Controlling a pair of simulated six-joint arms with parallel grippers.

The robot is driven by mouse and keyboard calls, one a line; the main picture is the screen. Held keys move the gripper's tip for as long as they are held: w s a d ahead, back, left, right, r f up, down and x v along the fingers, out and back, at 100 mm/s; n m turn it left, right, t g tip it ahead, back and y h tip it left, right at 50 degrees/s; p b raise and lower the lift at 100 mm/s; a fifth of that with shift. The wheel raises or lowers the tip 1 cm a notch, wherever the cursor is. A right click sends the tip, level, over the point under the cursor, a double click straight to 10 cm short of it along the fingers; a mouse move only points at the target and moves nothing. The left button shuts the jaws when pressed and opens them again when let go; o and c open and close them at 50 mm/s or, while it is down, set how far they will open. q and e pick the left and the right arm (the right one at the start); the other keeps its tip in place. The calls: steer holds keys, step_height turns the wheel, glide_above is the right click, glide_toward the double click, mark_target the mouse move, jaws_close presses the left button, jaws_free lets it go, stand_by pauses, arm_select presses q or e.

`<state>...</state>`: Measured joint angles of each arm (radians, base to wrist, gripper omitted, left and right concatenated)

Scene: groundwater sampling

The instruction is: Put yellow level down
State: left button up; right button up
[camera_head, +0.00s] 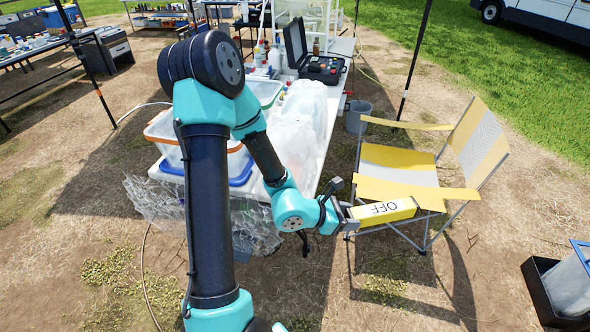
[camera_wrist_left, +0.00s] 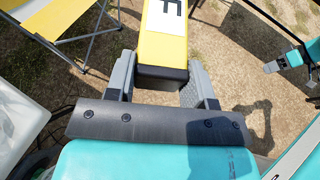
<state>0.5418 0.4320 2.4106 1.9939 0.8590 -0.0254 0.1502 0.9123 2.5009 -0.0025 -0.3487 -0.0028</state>
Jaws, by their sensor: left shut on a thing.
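The yellow level (camera_head: 385,210) is a yellow bar with a white label reading OFF. My left gripper (camera_head: 347,214) is shut on one end of it and holds it out to the right of the white table, in front of the folding chair. In the left wrist view, the level (camera_wrist_left: 163,50) sits between the two fingers of the left gripper (camera_wrist_left: 163,85), its dark end cap toward the palm. Bare ground shows below it. My right gripper cannot be made out with certainty in the head view; a teal arm part shows at the right of the wrist view.
A yellow and white folding chair (camera_head: 398,165) stands just behind the level. The white table (camera_head: 338,88) carries clear plastic bags (camera_head: 300,120), a bin (camera_head: 160,137) and an open black case (camera_head: 322,68). A grey bucket (camera_head: 358,117) stands beside it. A black bin (camera_head: 548,290) is at lower right.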

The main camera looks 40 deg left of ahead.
arm_select(q)
steer(key=s+a+f+n+y, duration=0.1)
steer(key=a+f+n+y, duration=0.4)
steer(key=a, duration=0.5)
steer(key=s+a+f+n+y, duration=0.1)
steer(key=a+f+n+y, duration=0.5)
steer(key=a+y, duration=0.3)
steer(key=a+n, duration=0.1)
steer(key=a, duration=0.1)
steer(key=shift+s+a+n, duration=0.25)
steer(key=shift+a+n, duration=0.05)
steer(key=shift+n, duration=0.1)
steer(key=shift+w+a+t, duration=0.1)
steer(key=shift+t, duration=0.2)
steer(key=w+a, duration=0.3)
steer(key=w+a+f, duration=0.1)
steer(key=w+a, duration=0.2)
steer(key=a, duration=0.1)
steer(key=w+a, duration=0.3)
steer(key=a, duration=0.1)
steer(key=shift+w+a+f, duration=0.1)
steer(key=shift+w+f, duration=0.1)
steer(key=shift+w, duration=0.2)
steer(key=shift+w+a, duration=0.3)
steer(key=shift+a, duration=0.05)
steer(key=shift+f, duration=1.8)
